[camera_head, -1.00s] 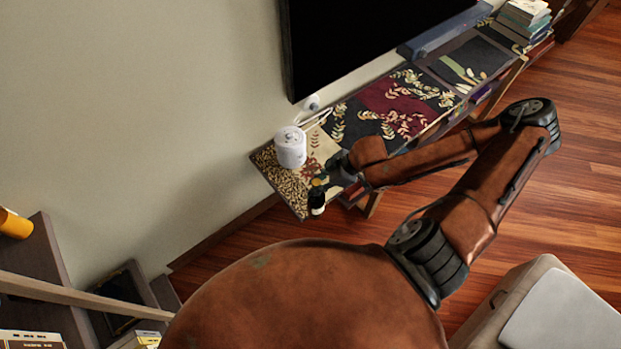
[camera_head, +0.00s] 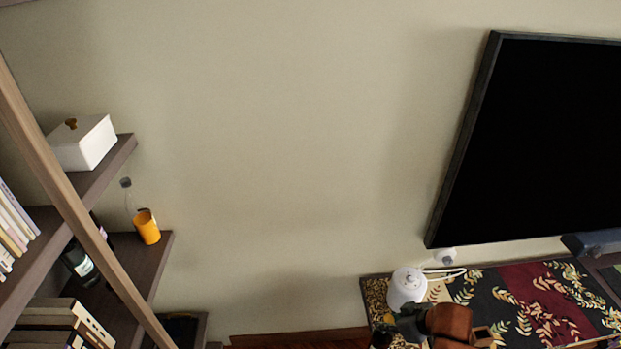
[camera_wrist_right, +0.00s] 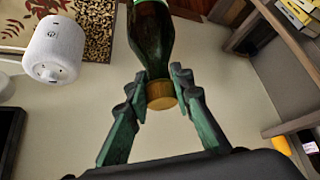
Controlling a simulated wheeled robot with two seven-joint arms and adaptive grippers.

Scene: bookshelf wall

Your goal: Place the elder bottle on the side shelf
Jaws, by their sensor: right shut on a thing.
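The elder bottle (camera_wrist_right: 153,38), dark green glass with a gold cap, is held at its cap end by my right gripper (camera_wrist_right: 161,92), which is shut on it. In the head view my right gripper (camera_head: 396,322) is low, at the left end of the patterned bench, beside a white round device. The bottle (camera_head: 381,339) shows there only as a small dark shape, so its height above the bench cannot be told. The side shelf (camera_head: 150,262), dark wood, stands at the left. My left gripper is not in view.
On the shelving are an orange cup (camera_head: 147,228), a white box (camera_head: 84,143), a dark bottle (camera_head: 80,263) and books (camera_head: 62,322). A light wooden post (camera_head: 72,205) crosses in front. The white device (camera_head: 407,288) stands on the bench (camera_head: 490,300); a black screen (camera_head: 540,140) hangs above.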

